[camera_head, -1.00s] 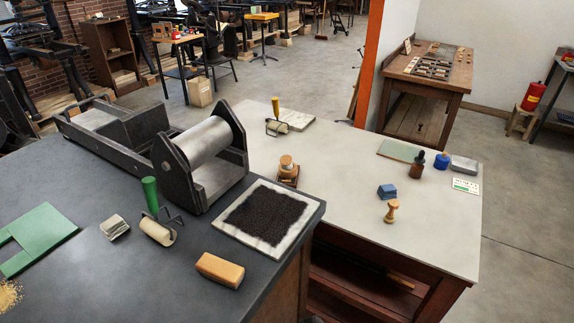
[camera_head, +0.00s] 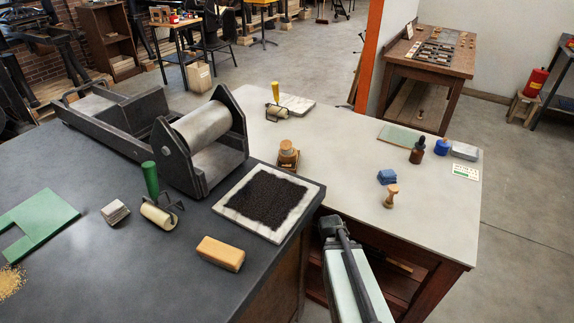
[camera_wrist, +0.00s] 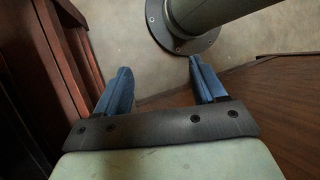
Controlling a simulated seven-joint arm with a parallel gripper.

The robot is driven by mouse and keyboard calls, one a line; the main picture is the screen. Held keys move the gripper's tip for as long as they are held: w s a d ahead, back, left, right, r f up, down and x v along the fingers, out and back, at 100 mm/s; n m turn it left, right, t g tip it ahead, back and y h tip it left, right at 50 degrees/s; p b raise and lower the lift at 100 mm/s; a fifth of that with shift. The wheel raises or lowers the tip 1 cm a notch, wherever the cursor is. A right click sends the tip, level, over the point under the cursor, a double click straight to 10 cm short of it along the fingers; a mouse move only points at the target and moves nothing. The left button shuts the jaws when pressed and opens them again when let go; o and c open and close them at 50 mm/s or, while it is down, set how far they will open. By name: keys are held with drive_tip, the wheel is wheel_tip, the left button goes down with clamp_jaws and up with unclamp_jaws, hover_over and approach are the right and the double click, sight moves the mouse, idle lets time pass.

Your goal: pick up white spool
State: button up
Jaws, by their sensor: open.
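I cannot make out a white spool in either view. The nearest shape is a small tan, waisted wooden piece (camera_head: 390,196) standing upright near the front of the pale table, but it is not white. In the wrist view my gripper (camera_wrist: 159,66) has its two blue fingers wide apart, with nothing between them. It points down past dark wood toward the floor. In the head view my arm comes up in front of the pale table's front edge; the fingers are not clear there.
The dark bench (camera_head: 120,270) holds a roller press (camera_head: 205,135), an inked slab (camera_head: 268,203) and a tan block (camera_head: 221,253).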

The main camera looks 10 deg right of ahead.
drive_tip(key=w+d+r+n+t, duration=0.1)
drive_tip(key=w+r+t, duration=0.3)
drive_tip(key=r, duration=1)
drive_tip(key=w+d+r+n+t, duration=0.1)
drive_tip(key=w+r+n, duration=0.1)
drive_tip(key=w+r, duration=0.8)
drive_tip(key=w+r+n+t, duration=0.1)
drive_tip(key=w+r+t, duration=0.15)
drive_tip(key=r, duration=1.45)
drive_tip(key=n+t, duration=0.3)
drive_tip(key=n, duration=0.2)
hover_over(287, 144)
drive_tip(key=s, duration=0.5)
wheel_tip(287, 144, down, 2)
drive_tip(key=shift+a+x, duration=0.2)
drive_tip(key=shift+x, duration=3.35)
drive_tip(key=shift+a+x, duration=0.15)
drive_tip(key=shift+x, duration=3.4)
drive_tip(key=c, duration=1)
drive_tip(key=shift+c, duration=0.2)
drive_tip(key=shift+r, duration=0.15)
